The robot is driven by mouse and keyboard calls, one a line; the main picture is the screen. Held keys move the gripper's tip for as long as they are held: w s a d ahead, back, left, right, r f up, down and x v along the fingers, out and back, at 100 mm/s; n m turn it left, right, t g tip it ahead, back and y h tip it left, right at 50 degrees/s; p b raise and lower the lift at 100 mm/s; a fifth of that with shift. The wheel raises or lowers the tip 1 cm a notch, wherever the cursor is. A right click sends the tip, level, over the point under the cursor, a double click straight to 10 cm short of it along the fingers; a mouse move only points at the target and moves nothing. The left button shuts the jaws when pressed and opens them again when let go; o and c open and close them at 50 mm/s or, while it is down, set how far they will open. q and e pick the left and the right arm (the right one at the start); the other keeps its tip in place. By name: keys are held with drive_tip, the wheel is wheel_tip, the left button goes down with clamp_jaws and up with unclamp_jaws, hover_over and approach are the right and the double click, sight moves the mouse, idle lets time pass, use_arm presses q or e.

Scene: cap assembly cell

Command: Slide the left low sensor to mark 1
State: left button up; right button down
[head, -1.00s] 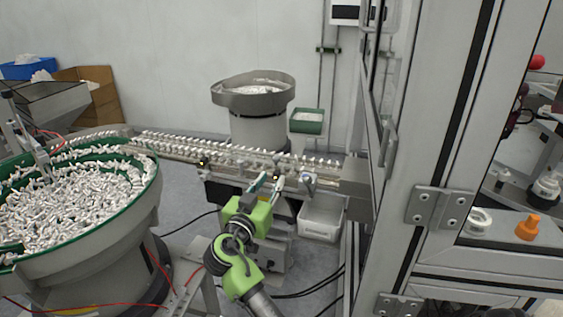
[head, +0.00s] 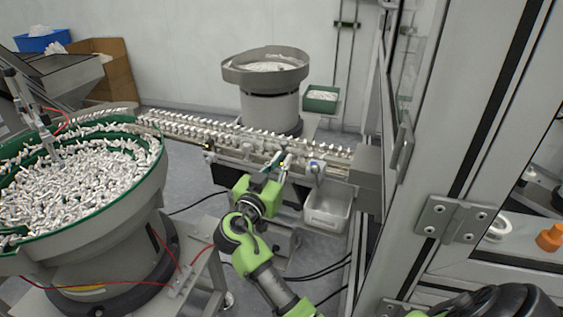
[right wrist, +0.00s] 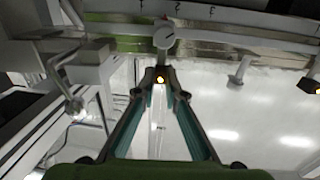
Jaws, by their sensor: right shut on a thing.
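My right gripper (head: 281,163) is at the front side of the conveyor rail (head: 235,137), its two teal fingers pointing at it. In the right wrist view its fingertips (right wrist: 161,76) are closed on a small sensor (right wrist: 160,80) with a lit yellow-orange light, just below a round knob on the rail. Another lit sensor (right wrist: 308,85) is off to the right there. In the head view a low sensor with a yellow light (head: 207,147) sits left of the gripper. Small marks (right wrist: 177,8) on the rail edge are hard to read. My left gripper is out of view.
A large bowl of white parts (head: 85,255) stands at the left. A smaller bowl feeder (head: 265,75) is behind the rail. A white bin (head: 328,212) lies below right of the gripper. A grey machine frame (head: 445,215) closes off the right side.

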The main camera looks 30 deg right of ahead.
drive_tip(key=shift+s+d+f, duration=0.15)
drive_tip(key=shift+s+d, duration=0.05)
drive_tip(key=shift+s, duration=0.05)
drive_tip(key=shift+s+d+b, duration=0.6)
drive_tip(key=shift+s+d, duration=0.05)
drive_tip(key=shift+s, duration=0.35)
drive_tip(key=c, duration=2.1)
unclamp_jaws()
drive_tip(key=shift+d, duration=0.15)
